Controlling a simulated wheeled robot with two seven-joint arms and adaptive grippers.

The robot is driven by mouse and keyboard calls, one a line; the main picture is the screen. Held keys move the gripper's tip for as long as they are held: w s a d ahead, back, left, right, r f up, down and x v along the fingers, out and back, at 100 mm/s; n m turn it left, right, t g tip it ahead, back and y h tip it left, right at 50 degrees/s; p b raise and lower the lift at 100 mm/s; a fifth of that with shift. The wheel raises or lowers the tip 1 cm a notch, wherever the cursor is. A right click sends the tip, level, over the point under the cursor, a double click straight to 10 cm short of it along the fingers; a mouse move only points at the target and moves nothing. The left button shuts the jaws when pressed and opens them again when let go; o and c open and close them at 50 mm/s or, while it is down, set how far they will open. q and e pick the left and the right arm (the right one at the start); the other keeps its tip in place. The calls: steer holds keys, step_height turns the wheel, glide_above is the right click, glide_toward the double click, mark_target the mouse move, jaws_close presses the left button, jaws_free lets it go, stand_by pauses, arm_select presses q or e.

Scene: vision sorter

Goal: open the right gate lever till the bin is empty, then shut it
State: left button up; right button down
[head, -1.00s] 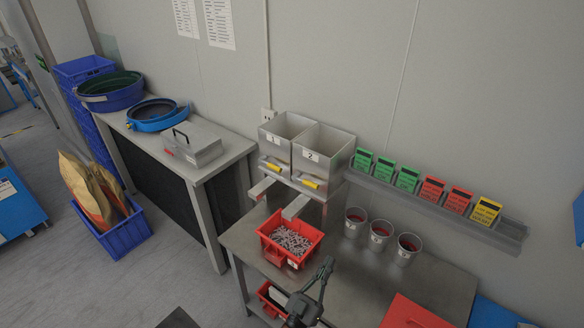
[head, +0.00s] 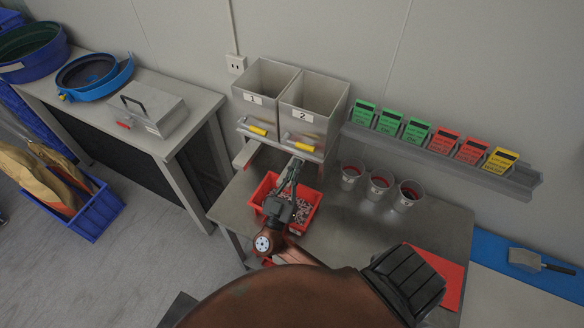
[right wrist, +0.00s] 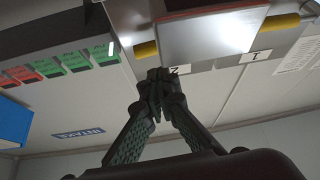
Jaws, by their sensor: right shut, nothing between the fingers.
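Two grey bins labelled 1 (head: 252,98) and 2 (head: 297,114) stand side by side against the wall. The right gate lever, with a yellow handle (head: 303,147), is on the front of bin 2. A matching lever (head: 258,130) is on bin 1. My right gripper (head: 295,164) is shut and empty, just below and in front of the right lever; I cannot tell if they touch. In the right wrist view its fingertips (right wrist: 157,78) meet near the label 2, below a yellow handle (right wrist: 146,49). The bottoms of the bins are hidden. My left gripper is not in view.
A red tray (head: 256,199) with small metal parts sits under the bins, partly hidden by my right gripper. Several grey cups (head: 379,187) stand to the right. A wall rack (head: 440,158) holds coloured cards. A red thing (head: 450,290) lies at the table's front right.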

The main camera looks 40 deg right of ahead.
mark_target(299, 143)
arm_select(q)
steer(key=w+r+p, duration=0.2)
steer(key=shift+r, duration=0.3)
arm_select(e)
steer(key=x, duration=0.5)
steer(key=shift+w+d+r, duration=0.1)
steer(key=shift+w+d, duration=0.1)
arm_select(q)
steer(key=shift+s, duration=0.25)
